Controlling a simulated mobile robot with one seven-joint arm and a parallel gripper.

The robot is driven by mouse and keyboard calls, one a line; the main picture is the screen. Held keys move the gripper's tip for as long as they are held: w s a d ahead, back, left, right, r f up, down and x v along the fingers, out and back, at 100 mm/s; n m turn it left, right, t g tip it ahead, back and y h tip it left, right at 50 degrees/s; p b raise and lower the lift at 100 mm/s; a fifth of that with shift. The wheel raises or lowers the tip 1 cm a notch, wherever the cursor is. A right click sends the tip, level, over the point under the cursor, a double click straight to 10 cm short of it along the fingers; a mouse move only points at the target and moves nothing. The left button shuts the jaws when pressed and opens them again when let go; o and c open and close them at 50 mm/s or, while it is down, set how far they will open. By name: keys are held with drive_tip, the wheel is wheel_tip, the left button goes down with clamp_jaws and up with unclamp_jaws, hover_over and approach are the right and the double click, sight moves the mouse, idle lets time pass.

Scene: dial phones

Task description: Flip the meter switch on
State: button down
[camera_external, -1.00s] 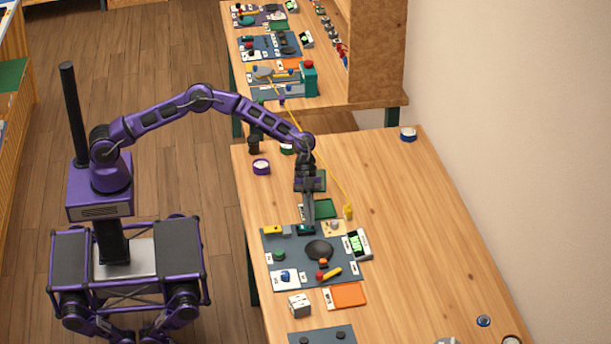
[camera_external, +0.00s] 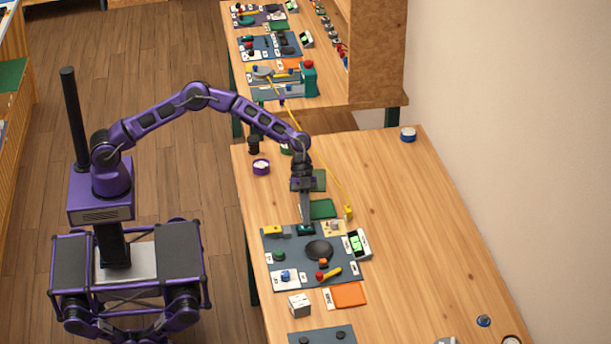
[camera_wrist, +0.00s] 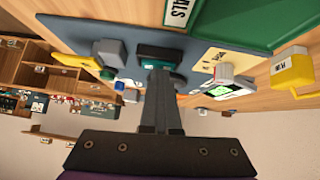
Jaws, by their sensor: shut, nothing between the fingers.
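A blue-grey control board (camera_external: 290,262) lies on the wooden table. A meter with a lit green screen (camera_external: 357,242) stands at its right edge; it also shows in the wrist view (camera_wrist: 228,89). A small dark teal switch-like part (camera_external: 305,230) sits at the board's far edge, and in the wrist view (camera_wrist: 161,53) it is just beyond my fingertips. A beige plate with small marks (camera_external: 334,228) lies to its right. I cannot tell which part is the meter switch. My gripper (camera_external: 306,222) is shut and empty, pointing down at the teal part; contact is unclear.
A yellow block (camera_wrist: 292,71) with a cable stands right of the plate. A green tray (camera_external: 321,208) lies behind the board. The board also carries a dark round dial (camera_external: 319,249), a green knob (camera_external: 279,255) and a yellow-handled lever (camera_external: 331,272). The table's right side is mostly clear.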

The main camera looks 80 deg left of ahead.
drive_tip(key=r, duration=0.1)
drive_tip(key=r+p, duration=0.1)
drive_tip(key=r, duration=0.1)
drive_tip(key=shift+w+r, duration=0.2)
drive_tip(key=shift+w, duration=0.1)
drive_tip(key=w+p+v, duration=0.1)
drive_tip(key=v, duration=0.9)
drive_tip(key=shift+r, duration=0.25)
